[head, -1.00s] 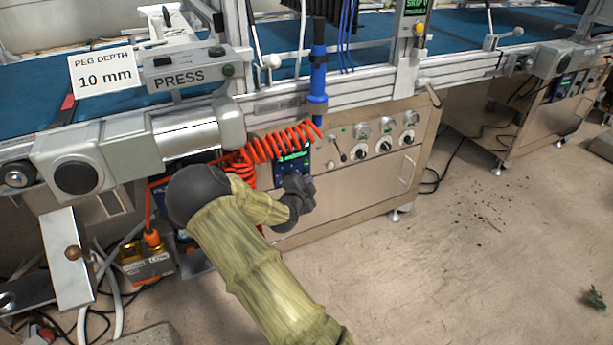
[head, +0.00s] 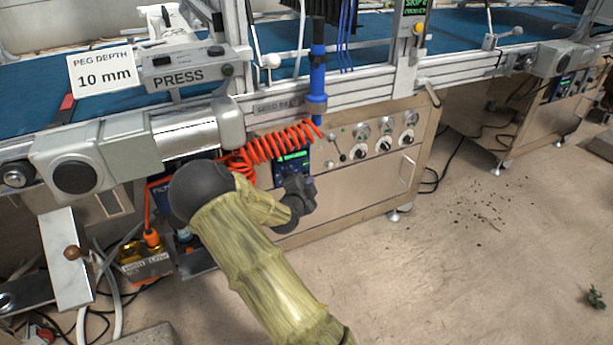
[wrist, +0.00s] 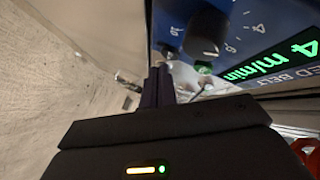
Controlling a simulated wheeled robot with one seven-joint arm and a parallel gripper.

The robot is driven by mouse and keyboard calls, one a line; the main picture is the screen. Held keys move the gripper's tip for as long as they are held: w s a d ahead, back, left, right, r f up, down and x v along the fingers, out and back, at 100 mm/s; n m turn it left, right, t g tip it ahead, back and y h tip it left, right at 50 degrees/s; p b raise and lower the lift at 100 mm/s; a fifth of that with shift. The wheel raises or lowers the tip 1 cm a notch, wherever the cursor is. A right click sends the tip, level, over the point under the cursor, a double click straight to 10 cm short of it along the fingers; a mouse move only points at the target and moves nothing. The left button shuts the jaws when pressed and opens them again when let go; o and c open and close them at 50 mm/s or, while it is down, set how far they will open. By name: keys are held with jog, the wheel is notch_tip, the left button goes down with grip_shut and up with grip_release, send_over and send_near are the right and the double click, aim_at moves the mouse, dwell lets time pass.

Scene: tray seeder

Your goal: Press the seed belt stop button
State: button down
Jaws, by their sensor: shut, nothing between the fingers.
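The seed belt control panel (head: 290,158) is a dark blue box with a green lit display, on the front of the steel cabinet. In the wrist view the panel (wrist: 225,28) reads "4 m/min", with part of a "BELT" label below. A dark round knob (wrist: 203,37) with dial marks sits on it, and a small greenish round part (wrist: 204,68) is near its edge. I cannot tell which part is the stop button. My gripper (head: 303,188) is shut and empty in front of the panel's lower part, which it hides. Its fingertips (wrist: 158,72) point beside the panel; contact is unclear.
A coiled orange hose (head: 275,147) hangs just above and left of the panel. Gauges and knobs (head: 383,146) sit right of it on the cabinet (head: 345,192). A blue-handled tool (head: 317,75) hangs above. The floor in front at right is mostly clear.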

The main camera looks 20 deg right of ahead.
jog(key=shift+a, duration=0.1)
jog(key=s, duration=0.6)
jog(key=shift+b, duration=0.4)
dwell(0.8)
